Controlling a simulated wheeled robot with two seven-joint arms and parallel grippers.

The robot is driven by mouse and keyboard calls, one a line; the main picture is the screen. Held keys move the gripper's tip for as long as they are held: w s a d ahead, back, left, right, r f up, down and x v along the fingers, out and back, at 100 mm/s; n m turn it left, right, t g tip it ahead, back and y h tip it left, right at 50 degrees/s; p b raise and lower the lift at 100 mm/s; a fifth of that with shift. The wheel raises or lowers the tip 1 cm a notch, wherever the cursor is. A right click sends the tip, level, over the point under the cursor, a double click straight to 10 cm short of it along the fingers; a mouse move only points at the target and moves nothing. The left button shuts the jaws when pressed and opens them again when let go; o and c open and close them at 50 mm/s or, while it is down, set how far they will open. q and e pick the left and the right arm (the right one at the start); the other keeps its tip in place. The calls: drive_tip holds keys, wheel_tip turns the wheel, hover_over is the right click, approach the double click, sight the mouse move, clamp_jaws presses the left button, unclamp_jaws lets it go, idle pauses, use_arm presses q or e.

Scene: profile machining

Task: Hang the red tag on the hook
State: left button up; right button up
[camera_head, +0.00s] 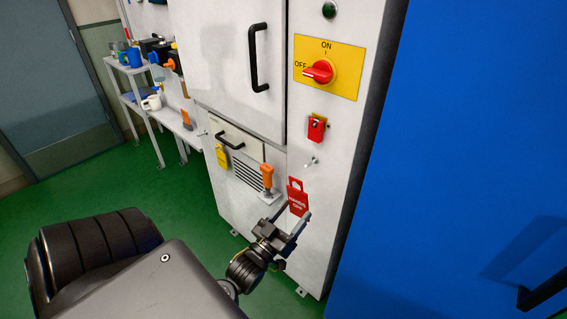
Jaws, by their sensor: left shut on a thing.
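The red tag (297,199) has white lettering and a hole at its top. My left gripper (294,218) is shut on its lower part and holds it upright in front of the machine's pale front. A small pale metal hook (311,162) sticks out of the panel, above and slightly right of the tag. The tag is apart from the hook in the picture; the depth between them is hard to judge. My right gripper does not show.
A red-and-yellow rotary switch (319,72) and a red padlock-like item (317,128) sit above the hook. An orange-handled item (267,178) stands left of the tag. A blue panel (460,150) fills the right side. Shelves (128,68) with mugs stand far left.

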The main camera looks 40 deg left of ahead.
use_arm(q)
drive_tip(key=shift+w+a, duration=0.2)
drive_tip(key=shift+a, duration=0.8)
drive_tip(key=shift+a+n, duration=0.35)
drive_tip(key=shift+n, duration=0.05)
drive_tip(key=shift+w+f, duration=0.1)
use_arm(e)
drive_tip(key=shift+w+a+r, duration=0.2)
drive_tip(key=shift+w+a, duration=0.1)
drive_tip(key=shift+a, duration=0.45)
use_arm(q)
drive_tip(key=shift+w, duration=0.1)
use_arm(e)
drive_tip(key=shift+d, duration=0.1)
